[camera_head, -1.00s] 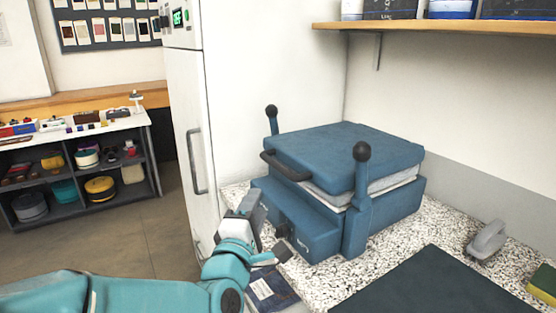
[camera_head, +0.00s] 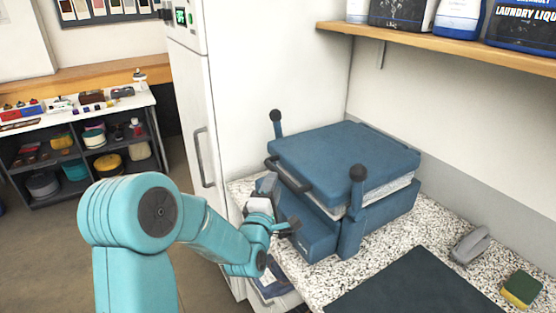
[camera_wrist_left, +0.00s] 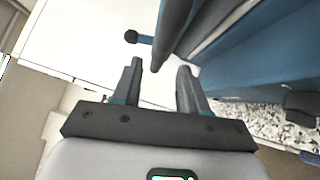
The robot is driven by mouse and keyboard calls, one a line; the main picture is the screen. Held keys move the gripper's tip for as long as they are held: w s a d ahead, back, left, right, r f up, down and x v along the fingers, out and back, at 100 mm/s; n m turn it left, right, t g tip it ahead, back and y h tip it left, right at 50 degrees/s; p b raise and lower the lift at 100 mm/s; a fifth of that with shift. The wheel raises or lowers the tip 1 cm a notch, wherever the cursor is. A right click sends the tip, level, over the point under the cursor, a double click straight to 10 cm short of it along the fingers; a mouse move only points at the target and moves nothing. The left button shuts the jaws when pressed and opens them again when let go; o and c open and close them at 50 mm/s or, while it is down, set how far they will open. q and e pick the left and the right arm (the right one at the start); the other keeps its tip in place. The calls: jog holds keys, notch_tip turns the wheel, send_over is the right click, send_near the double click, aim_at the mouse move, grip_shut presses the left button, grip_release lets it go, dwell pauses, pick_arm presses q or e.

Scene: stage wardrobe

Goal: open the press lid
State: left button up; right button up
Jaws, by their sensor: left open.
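The blue press stands on the speckled counter, with its flat lid (camera_head: 345,160) lying nearly level over a pale pad (camera_head: 385,192). A dark handle bar (camera_head: 288,175) runs along the lid's front edge. My left gripper (camera_head: 282,212) is at the press's front left, just below and in front of the handle. In the left wrist view its two fingers (camera_wrist_left: 160,82) are apart with nothing between them, and the handle (camera_wrist_left: 172,35) lies just beyond the fingertips. My right gripper is not seen.
A dark mat (camera_head: 415,285), a grey handled tool (camera_head: 470,245) and a sponge (camera_head: 521,289) lie on the counter (camera_head: 395,235) at right. A white cabinet (camera_head: 270,60) stands behind and left of the press. A shelf (camera_head: 440,44) with bottles hangs above.

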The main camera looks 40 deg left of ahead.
aim_at(278, 170)
pick_arm(q)
jog(key=p+x, duration=0.2)
jog(key=x, duration=0.3)
jog(key=shift+w+a+r+p, duration=0.1)
jog(key=shift+w+a+p, duration=0.05)
jog(key=shift+w+p, duration=0.2)
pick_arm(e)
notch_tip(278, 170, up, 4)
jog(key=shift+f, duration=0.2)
pick_arm(q)
jog(key=shift+s, duration=0.1)
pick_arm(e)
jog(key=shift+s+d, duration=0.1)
